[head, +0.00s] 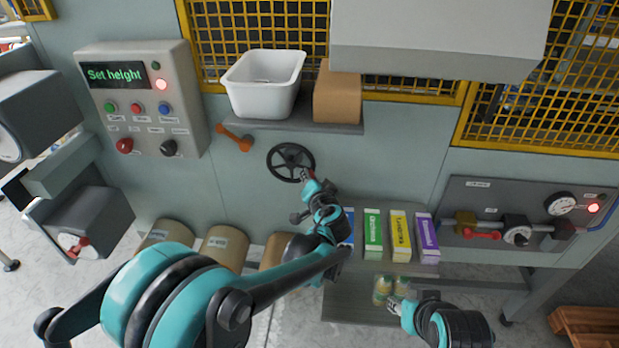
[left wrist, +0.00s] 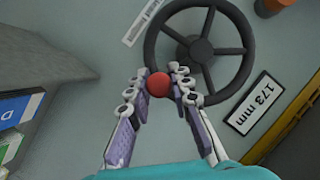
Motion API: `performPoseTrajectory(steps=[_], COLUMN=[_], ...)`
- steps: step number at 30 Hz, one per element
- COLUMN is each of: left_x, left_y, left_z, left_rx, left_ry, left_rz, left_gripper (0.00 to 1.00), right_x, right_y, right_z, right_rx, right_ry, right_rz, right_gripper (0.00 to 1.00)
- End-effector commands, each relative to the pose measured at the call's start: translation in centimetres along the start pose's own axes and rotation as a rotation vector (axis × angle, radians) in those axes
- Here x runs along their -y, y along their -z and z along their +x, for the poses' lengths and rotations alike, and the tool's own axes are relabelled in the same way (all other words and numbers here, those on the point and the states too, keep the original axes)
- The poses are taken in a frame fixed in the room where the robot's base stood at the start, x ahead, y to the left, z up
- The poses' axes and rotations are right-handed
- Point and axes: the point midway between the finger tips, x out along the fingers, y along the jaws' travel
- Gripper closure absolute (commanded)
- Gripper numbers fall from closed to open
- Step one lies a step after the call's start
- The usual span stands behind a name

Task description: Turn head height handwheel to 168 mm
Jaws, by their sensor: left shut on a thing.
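The dark handwheel (head: 290,161) is on the grey machine panel below the shelf. In the left wrist view the wheel (left wrist: 244,49) shows its spokes and a red knob (left wrist: 158,85) on its rim. My left gripper (head: 308,176) is at the wheel's lower right rim; in the left wrist view its fingers (left wrist: 160,82) are shut on the red knob. A label (left wrist: 255,102) beside the wheel reads 173 mm. The control panel display (head: 114,74) reads "Set height". My right gripper (head: 394,304) is low in the head view, near small jars; its fingers are too small to judge.
A shelf (head: 300,126) above the wheel holds a white bin (head: 262,84) and a brown box (head: 337,93). An orange handle (head: 235,138) is left of the wheel. Several coloured cartons (head: 399,236) stand right of my left gripper.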

Motion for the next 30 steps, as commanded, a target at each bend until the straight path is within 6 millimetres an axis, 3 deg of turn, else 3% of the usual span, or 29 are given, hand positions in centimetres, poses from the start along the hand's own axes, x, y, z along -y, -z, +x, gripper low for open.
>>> performPoseTrajectory(steps=[15, 30], left_x=[2.1, 3.2], left_y=[2.0, 3.0], left_z=[-0.8, -1.2], left_rx=[0.015, 0.022], left_ry=[-0.174, -0.301], left_rz=[-0.392, -0.670], left_gripper=[1.00, 1.00], right_x=[0.0, 0.0], right_y=[2.4, 3.4], right_z=[-3.4, -4.7], right_rx=[0.000, 0.000], right_ry=[0.000, 0.000], right_rz=[0.000, 0.000], right_gripper=[0.60, 0.60])
